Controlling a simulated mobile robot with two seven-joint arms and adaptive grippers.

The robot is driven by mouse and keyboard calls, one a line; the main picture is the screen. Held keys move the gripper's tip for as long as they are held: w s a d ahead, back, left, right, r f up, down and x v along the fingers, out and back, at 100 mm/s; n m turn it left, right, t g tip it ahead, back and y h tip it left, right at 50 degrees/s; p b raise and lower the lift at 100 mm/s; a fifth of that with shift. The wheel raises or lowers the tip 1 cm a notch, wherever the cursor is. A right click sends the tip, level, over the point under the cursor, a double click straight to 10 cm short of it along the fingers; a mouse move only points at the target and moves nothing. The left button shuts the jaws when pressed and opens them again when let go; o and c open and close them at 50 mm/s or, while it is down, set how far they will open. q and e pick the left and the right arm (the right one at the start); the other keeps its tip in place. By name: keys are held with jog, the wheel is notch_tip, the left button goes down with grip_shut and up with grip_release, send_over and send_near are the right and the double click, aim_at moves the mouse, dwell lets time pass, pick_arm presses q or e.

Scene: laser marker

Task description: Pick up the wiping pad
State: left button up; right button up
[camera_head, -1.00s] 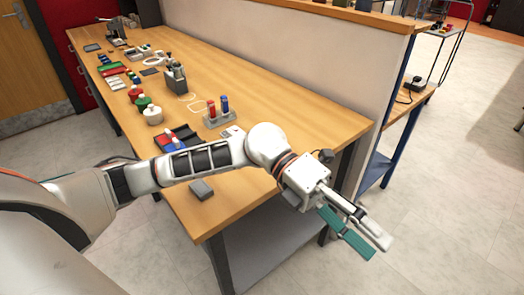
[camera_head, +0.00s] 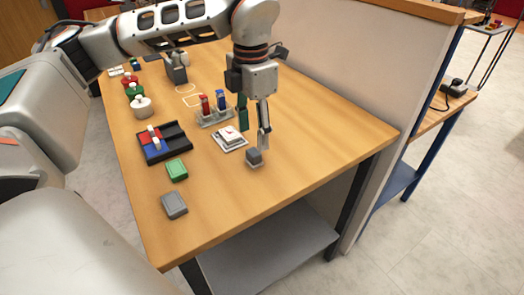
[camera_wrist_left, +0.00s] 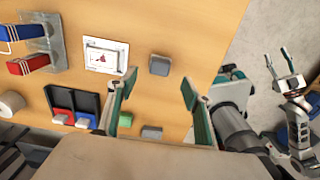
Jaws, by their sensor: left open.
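My left gripper (camera_head: 254,136) points down over the table, open and empty. A small grey block (camera_head: 254,157) is just below its fingertips, apparently on the tabletop. In the left wrist view this grey block (camera_wrist_left: 159,65) shows between and slightly ahead of the open green-lined fingers (camera_wrist_left: 159,84). A flat grey pad (camera_head: 174,205) lies near the table's front left edge, with a green pad (camera_head: 177,170) behind it. I cannot tell for certain which of these is the wiping pad. My right gripper (camera_wrist_left: 279,62) shows open and empty at the right of the left wrist view.
A white plate with a red mark (camera_head: 230,138) lies left of the grey block. Behind it stands a holder with red and blue stamps (camera_head: 214,107). A black tray (camera_head: 176,133) and several jars (camera_head: 142,107) are farther left. The table's front right is clear.

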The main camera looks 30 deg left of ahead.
aim_at(254, 151)
pick_arm(q)
notch_tip(254, 151, down, 3)
jog(key=shift+s+r, duration=0.15)
jog(key=shift+r, duration=0.05)
notch_tip(254, 151, down, 4)
jog(key=shift+r+b, duration=0.2)
jog(key=shift+b, duration=0.6)
jog(key=shift+w+f, duration=0.2)
jog(key=shift+f, duration=0.35)
jog(key=shift+r, duration=0.15)
jog(key=c, duration=1.2)
jog(key=shift+o, duration=0.2)
jog(key=shift+r, duration=0.15)
notch_tip(254, 151, up, 20)
jog(key=p, duration=0.4)
jog(key=shift+p, duration=0.35)
pick_arm(e)
jog(key=shift+s+a+r, duration=0.2)
jog(key=shift+s, duration=0.4)
jog(key=shift+s+a+r, duration=0.15)
jog(key=shift+s+a, duration=0.05)
jog(key=shift+s, duration=0.4)
